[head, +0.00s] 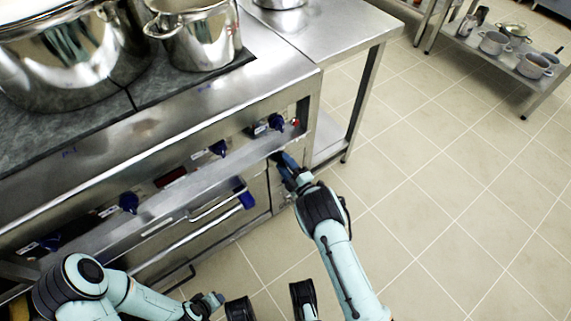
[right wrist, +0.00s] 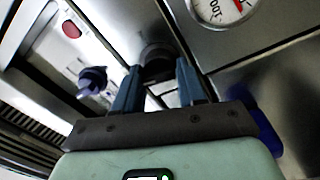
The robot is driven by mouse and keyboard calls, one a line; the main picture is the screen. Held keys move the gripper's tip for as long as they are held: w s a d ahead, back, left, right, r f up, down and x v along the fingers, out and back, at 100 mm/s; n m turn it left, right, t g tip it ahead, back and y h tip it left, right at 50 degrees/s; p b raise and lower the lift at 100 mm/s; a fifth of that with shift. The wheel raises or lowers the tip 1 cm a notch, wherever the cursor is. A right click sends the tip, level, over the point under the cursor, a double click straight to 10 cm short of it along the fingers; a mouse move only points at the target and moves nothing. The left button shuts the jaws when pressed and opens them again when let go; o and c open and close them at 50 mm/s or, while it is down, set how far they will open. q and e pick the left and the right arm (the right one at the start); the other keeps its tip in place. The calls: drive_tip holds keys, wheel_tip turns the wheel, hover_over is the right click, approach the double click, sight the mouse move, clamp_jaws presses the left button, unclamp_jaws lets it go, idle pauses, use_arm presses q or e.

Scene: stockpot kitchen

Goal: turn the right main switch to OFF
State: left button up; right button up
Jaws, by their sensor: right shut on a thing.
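The right main switch (right wrist: 157,62) is a dark round knob on the steel cooker front in the right wrist view. My right gripper (right wrist: 158,80) has its two blue-grey fingers on either side of it and is shut on it. Which way the switch is turned cannot be made out. In the head view my right gripper (head: 287,165) is at the cooker front, below the rightmost blue knob, and the switch is hidden there. My left gripper (head: 214,300) is low in the head view, away from the cooker front; its fingers are too small to read.
Blue knobs (head: 276,122) line the panel above; one also shows in the right wrist view (right wrist: 93,80) near a red light (right wrist: 72,29). A dial gauge (right wrist: 222,8) is close by. An oven handle (head: 246,199) sticks out left of my right gripper. Pots (head: 205,38) stand on top.

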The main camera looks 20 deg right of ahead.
use_arm(q)
drive_tip(key=shift+w+r, duration=0.1)
use_arm(e)
drive_tip(key=shift+f+n, duration=0.15)
drive_tip(key=shift+n, duration=0.95)
drive_tip(key=o, duration=1)
use_arm(q)
drive_tip(key=shift+g+h, duration=0.3)
drive_tip(key=shift+h, duration=0.1)
drive_tip(key=r+p, duration=0.1)
drive_tip(key=s+d+r+p, duration=0.2)
drive_tip(key=r, duration=0.1)
drive_tip(key=shift+s+d, duration=0.15)
drive_tip(key=shift+s, duration=0.1)
use_arm(e)
drive_tip(key=v, duration=1.3)
drive_tip(key=shift+s+d, duration=0.15)
drive_tip(key=shift+s, duration=0.05)
